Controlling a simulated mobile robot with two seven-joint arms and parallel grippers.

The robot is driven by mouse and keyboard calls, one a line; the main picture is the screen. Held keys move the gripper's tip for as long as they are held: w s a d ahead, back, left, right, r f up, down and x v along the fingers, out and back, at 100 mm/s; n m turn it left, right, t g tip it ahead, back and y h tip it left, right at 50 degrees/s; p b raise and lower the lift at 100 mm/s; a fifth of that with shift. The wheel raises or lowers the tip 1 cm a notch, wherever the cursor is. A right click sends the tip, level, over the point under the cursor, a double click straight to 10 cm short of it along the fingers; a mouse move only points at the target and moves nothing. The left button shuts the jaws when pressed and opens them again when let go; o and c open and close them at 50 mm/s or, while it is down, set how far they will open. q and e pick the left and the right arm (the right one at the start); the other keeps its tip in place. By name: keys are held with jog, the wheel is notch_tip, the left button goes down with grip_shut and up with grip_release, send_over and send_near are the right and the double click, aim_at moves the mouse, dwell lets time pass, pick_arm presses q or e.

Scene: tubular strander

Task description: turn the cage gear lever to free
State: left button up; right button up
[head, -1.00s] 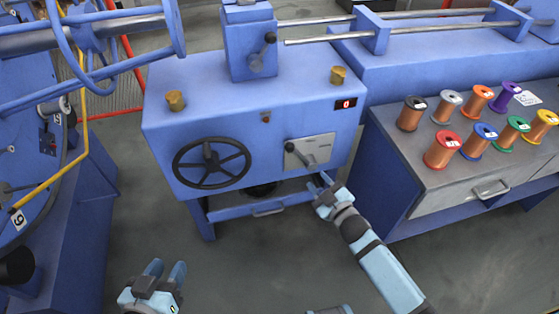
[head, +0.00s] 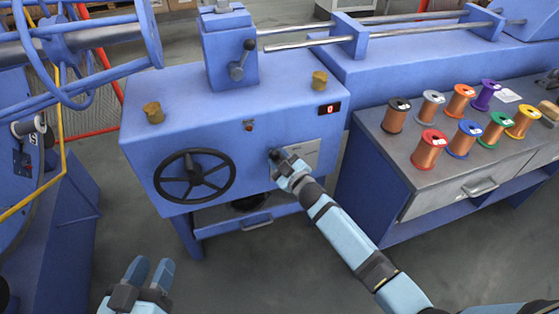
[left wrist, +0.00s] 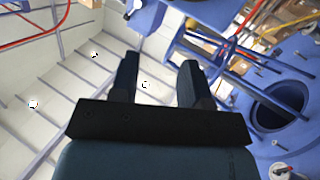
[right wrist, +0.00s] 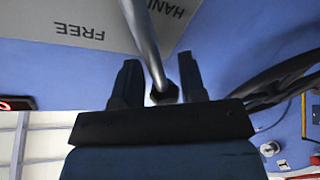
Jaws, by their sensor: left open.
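The cage gear lever shows in the right wrist view as a grey rod with a dark knob (right wrist: 165,93). It is on a grey plate (right wrist: 90,25) marked FREE and HAND, upside down in that view. In the head view my right gripper (head: 285,163) is at the plate (head: 303,154) and hides most of the lever; a dark hub (head: 275,154) shows beside it. The knob lies between my right fingers (right wrist: 160,85), which look open with slim gaps beside it. My left gripper (head: 150,272) is open and empty, low at the left; its fingers show in the left wrist view (left wrist: 158,80).
A black handwheel (head: 195,176) sits left of the plate on the blue housing (head: 180,95). A bench (head: 445,170) with several coloured spools stands at the right. Open floor lies in front.

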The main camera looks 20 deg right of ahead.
pick_arm(q)
jog(key=shift+d+r, duration=0.1)
jog(key=shift+r, duration=0.1)
pick_arm(e)
grip_shut()
pick_arm(q)
jog(key=shift+f, duration=0.1)
